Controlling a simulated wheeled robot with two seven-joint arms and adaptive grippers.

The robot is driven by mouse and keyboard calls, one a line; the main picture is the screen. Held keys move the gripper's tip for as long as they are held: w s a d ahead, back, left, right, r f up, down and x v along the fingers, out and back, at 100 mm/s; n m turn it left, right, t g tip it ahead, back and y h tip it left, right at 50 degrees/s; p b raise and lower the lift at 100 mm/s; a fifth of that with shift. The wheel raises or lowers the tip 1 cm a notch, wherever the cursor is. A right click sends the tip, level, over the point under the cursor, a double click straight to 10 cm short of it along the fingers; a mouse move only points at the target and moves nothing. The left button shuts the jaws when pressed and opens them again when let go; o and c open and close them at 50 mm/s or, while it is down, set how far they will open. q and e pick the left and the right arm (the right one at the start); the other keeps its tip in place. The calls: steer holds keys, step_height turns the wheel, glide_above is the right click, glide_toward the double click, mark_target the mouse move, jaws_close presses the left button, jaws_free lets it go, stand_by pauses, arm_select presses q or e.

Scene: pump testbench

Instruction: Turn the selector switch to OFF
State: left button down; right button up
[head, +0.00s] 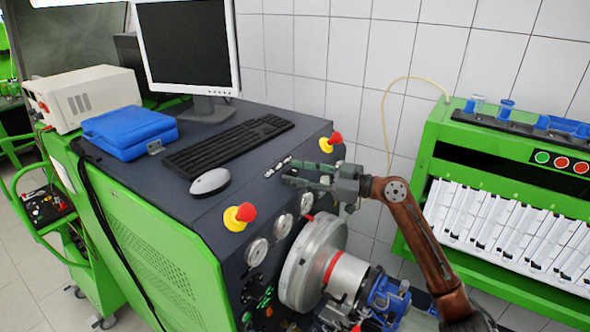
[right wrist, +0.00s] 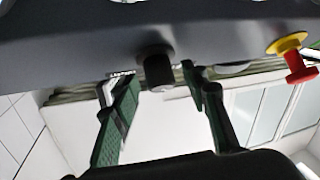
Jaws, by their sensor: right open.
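The selector switch (right wrist: 158,71) is a black knob on the underside-looking edge of the dark panel in the right wrist view. It shows between my right gripper's two fingers, with space on both sides. Which position it points to cannot be read. My right gripper (right wrist: 153,88) is open and empty, its green finger pads to either side of the knob. In the head view my right gripper (head: 291,175) is at the sloped front panel (head: 262,190) of the green bench, and I cannot pick out the switch there. My left gripper is not in view.
Red-and-yellow emergency stop buttons (head: 239,215) and (head: 330,142) flank the gripper on the panel; one button (right wrist: 294,60) shows in the right wrist view. Gauges and a large metal disc (head: 313,262) sit below. A keyboard (head: 228,146) and mouse (head: 210,182) lie on top.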

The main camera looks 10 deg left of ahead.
steer(key=shift+a, duration=0.2)
jaws_close()
stand_by(0.5)
